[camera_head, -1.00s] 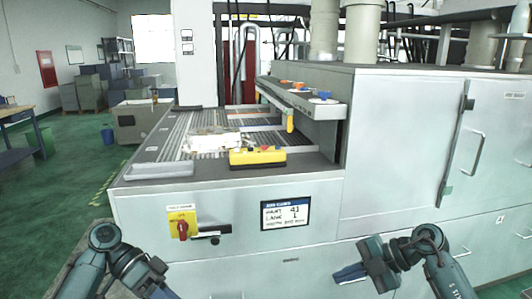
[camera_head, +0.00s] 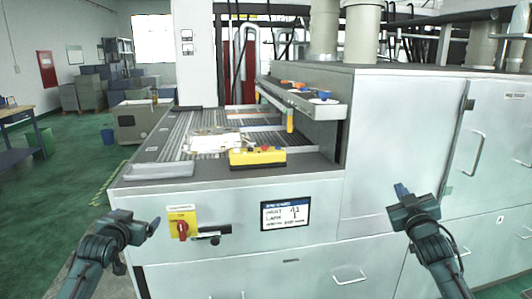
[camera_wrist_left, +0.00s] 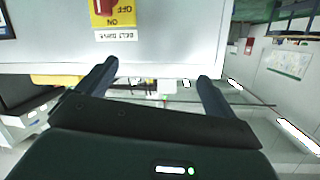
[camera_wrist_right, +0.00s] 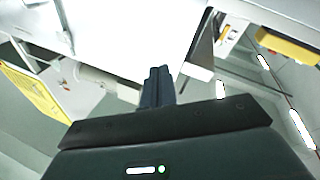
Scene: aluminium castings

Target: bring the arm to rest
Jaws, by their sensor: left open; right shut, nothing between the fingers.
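My left gripper (camera_head: 152,227) is at the lower left of the head view, in front of the machine's front panel. In the left wrist view its two fingers (camera_wrist_left: 160,80) stand wide apart with nothing between them. My right gripper (camera_head: 402,190) is at the lower right of the head view, in front of the grey machine housing, with its fingers pointing up. In the right wrist view its fingers (camera_wrist_right: 158,86) are together and hold nothing.
The conveyor machine (camera_head: 240,250) stands close in front of both arms. A red and yellow switch (camera_head: 182,226) and a label screen (camera_head: 285,214) are on its front. A yellow button box (camera_head: 257,157), a grey tray (camera_head: 158,171) and a pale casting (camera_head: 213,141) lie on top.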

